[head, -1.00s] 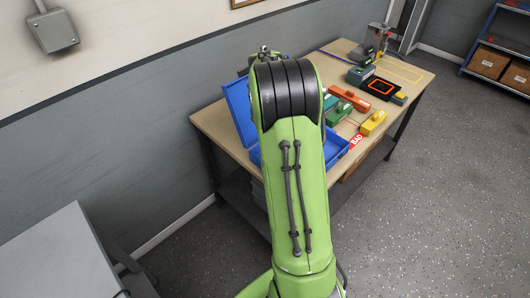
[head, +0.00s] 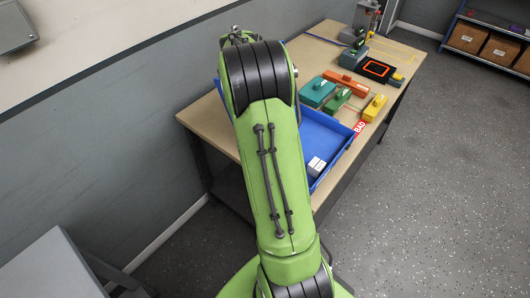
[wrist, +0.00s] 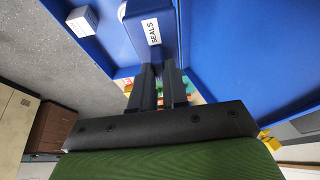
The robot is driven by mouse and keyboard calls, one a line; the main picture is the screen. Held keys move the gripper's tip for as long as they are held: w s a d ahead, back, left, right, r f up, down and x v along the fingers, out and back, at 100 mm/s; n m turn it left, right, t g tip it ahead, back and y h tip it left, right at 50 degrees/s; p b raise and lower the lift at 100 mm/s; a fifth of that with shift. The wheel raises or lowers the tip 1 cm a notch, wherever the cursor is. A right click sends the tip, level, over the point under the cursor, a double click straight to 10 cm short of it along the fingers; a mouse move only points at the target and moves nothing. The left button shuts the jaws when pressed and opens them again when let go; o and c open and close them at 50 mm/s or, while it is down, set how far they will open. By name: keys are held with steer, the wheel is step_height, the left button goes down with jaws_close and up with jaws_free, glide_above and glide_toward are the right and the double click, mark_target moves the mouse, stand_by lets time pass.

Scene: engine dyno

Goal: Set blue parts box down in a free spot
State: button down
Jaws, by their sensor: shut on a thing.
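My gripper (wrist: 160,85) is shut on a blue parts box labelled SEALS (wrist: 140,38) in the wrist view. The box is next to larger blue panels, apparently of the open blue case; I cannot tell whether it touches them. In the head view my arm hides the gripper and the held box. The large blue case (head: 325,143) lies on the wooden table, partly behind my arm. A small grey-white box (head: 315,166) sits in its near right corner; it also shows in the wrist view (wrist: 82,20).
On the table (head: 315,48), beyond the case, stand a teal box (head: 317,92), a green box (head: 337,99), an orange box (head: 346,85) and a yellow box (head: 374,107). A red BAD label (head: 360,127) is near the right edge. Bare tabletop shows at the back.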

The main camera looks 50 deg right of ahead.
steer(key=f+b, duration=0.3)
steer(key=f, duration=0.1)
steer(key=f+b, duration=0.2)
steer(key=shift+w+f+b, duration=0.1)
steer(key=shift+w+b, duration=0.2)
steer(key=shift+w, duration=0.05)
step_height(320, 180, down, 10)
steer(key=b, duration=0.2)
steer(key=shift+b, duration=0.3)
steer(key=shift+f, duration=0.1)
steer(key=c, duration=1.1)
jaws_free()
